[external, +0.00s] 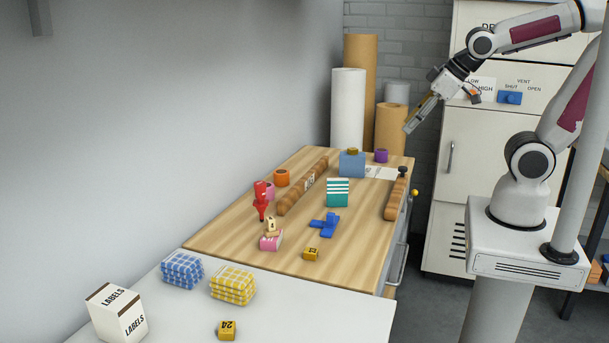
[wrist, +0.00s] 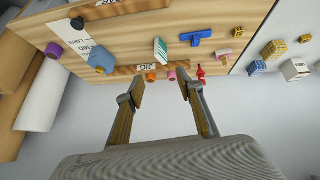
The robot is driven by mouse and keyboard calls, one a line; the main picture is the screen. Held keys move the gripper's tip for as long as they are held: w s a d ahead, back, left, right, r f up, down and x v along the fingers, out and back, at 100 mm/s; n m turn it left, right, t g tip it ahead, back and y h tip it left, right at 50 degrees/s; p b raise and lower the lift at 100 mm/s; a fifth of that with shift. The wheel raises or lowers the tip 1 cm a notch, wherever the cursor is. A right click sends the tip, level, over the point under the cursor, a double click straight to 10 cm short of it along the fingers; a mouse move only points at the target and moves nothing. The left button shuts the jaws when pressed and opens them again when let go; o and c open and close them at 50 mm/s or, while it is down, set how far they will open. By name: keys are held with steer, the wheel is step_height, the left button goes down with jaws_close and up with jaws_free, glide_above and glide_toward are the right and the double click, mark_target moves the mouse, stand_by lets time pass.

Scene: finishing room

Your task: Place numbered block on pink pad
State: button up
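A yellow numbered block (external: 311,254) lies on the wooden bench top, right of a pink block-like piece (external: 271,243). A small tan block with a dark mark (external: 271,226) is stacked on the pink piece. Another yellow block marked 24 (external: 227,330) lies on the white table in front. In the wrist view the pink piece (wrist: 224,54) and the yellow blocks (wrist: 238,32) (wrist: 305,39) show small at the upper right. I cannot tell a flat pink pad apart from the pink piece. My gripper (external: 408,130) is high beyond the bench's right edge; its fingers (wrist: 162,92) are apart and empty.
Checked cloth stacks (external: 233,284) and a labels box (external: 117,313) stand on the white table.

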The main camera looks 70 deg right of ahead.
steer(key=s+a+g+y, duration=0.1)
steer(key=s+a, duration=0.1)
steer(key=s, duration=0.7)
steer(key=shift+a+m, duration=0.2)
steer(key=shift+m, duration=0.1)
stand_by(0.8)
